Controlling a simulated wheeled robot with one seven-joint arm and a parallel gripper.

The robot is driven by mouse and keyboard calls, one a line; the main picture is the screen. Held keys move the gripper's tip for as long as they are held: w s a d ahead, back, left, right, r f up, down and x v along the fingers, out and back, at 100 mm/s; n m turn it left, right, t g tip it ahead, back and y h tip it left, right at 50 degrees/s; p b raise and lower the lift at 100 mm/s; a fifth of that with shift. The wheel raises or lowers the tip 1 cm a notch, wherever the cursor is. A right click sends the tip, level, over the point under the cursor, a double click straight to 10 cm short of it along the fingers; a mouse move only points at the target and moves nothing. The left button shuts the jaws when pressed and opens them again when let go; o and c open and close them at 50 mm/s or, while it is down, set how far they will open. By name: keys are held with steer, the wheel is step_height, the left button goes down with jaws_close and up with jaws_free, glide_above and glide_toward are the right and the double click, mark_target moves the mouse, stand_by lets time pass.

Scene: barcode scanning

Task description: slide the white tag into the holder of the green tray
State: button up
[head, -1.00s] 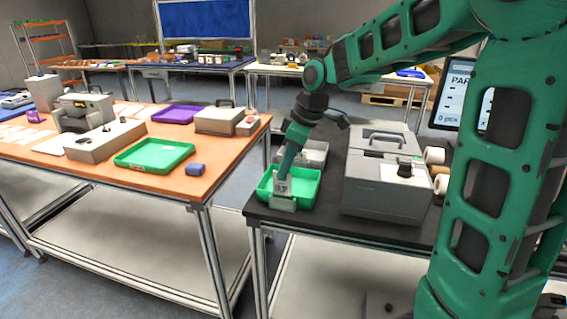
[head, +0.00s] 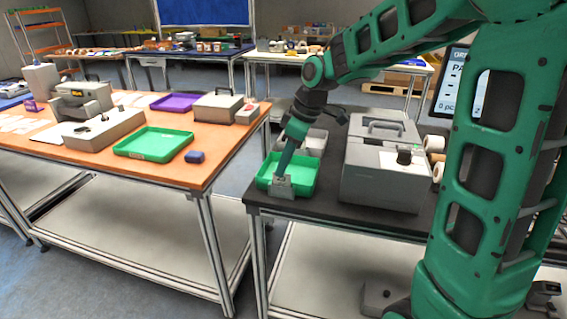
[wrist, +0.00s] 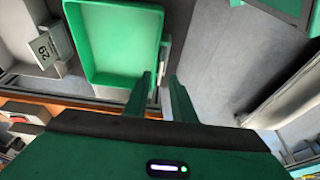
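The green tray (head: 302,176) lies on the dark table at the right in the head view, and it fills the upper middle of the wrist view (wrist: 118,45). A grey holder (head: 283,192) stands at its front side, and a thin light edge there shows at the tray's right side in the wrist view (wrist: 164,58). The white tag (head: 283,181), small and partly hidden, appears upright at the holder; how deep it sits I cannot tell. My gripper (wrist: 161,80) points down just above it, its two fingers apart with a gap between them.
A large grey machine (head: 385,165) stands close right of the tray. A grey box with a "29" label (wrist: 43,47) lies beside the tray.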

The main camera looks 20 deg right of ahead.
steer(key=v, duration=1)
steer(key=shift+d+r, duration=0.15)
steer(key=shift+r, duration=0.15)
steer(key=s+d+f+m+h, duration=0.1)
steer(key=s+d+f+m, duration=0.3)
steer(key=s, duration=0.5)
steer(key=s+d+f+m+g+h, duration=0.1)
steer(key=s+d+f+m, duration=0.3)
steer(key=s+m, duration=0.3)
steer(key=s+d+f+m+g, duration=0.1)
steer(key=s+d+f+m, duration=0.3)
steer(key=s, duration=0.9)
steer(key=shift+d+m+h, duration=0.4)
steer(key=shift+d+m, duration=0.7)
steer(key=shift+f, duration=0.15)
